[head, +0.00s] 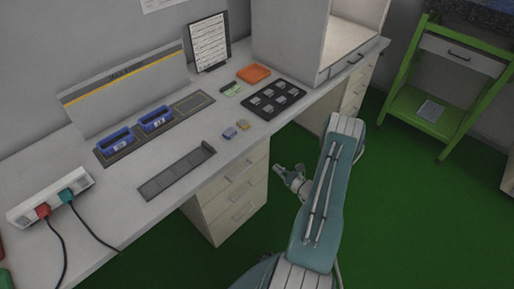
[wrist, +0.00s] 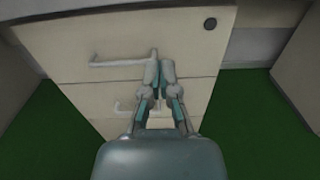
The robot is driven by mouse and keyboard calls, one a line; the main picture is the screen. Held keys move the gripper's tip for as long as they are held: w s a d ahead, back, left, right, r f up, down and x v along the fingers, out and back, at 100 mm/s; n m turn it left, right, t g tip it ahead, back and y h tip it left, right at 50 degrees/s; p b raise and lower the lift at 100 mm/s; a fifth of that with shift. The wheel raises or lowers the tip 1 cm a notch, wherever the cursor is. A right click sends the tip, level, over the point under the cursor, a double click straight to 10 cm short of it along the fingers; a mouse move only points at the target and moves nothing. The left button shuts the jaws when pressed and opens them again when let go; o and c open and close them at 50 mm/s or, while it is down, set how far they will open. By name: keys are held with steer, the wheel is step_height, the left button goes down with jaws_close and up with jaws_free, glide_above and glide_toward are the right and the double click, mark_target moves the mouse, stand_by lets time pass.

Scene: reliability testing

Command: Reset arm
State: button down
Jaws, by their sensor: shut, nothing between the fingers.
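My gripper (wrist: 159,72) shows in the wrist view with its two fingertips together and nothing between them. It is in front of the cream drawer unit (wrist: 200,48) and overlaps the drawer fronts in that view. In the head view my gripper (head: 278,168) is below the desk's front edge, to the right of the drawer unit (head: 232,200). My arm is folded, with its teal link reaching up and away from me. I cannot tell whether the gripper touches the drawers.
The desk (head: 120,215) carries two blue bins (head: 155,119), a black tray (head: 273,99), an orange tray (head: 253,73) and a power strip (head: 50,197) with cables. A green cart (head: 400,98) stands at right. Green floor (head: 420,220) is clear at right.

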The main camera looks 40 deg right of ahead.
steer(key=w+a+r+n+g+y, duration=0.25)
steer(key=a+r+n+y, duration=0.2)
steer(key=r, duration=0.25)
steer(key=w+a+r+n+g+y, duration=0.2)
steer(key=w+a+r+n+y, duration=0.3)
steer(key=r, duration=0.3)
steer(key=s+a+r+n+g, duration=0.3)
steer(key=a+r+n+g, duration=0.55)
steer(key=a+r, duration=0.4)
steer(key=s+a+r+n+h, duration=0.5)
steer(key=s+a+r+n, duration=0.1)
steer(key=s+r+n, duration=0.1)
steer(key=s+a+r+n+h, duration=0.6)
steer(key=s+r+n, duration=0.1)
steer(key=s+n, duration=0.3)
steer(key=shift+s+r+t, duration=0.25)
steer(key=shift+s+t, duration=0.05)
steer(key=shift+s, duration=0.6)
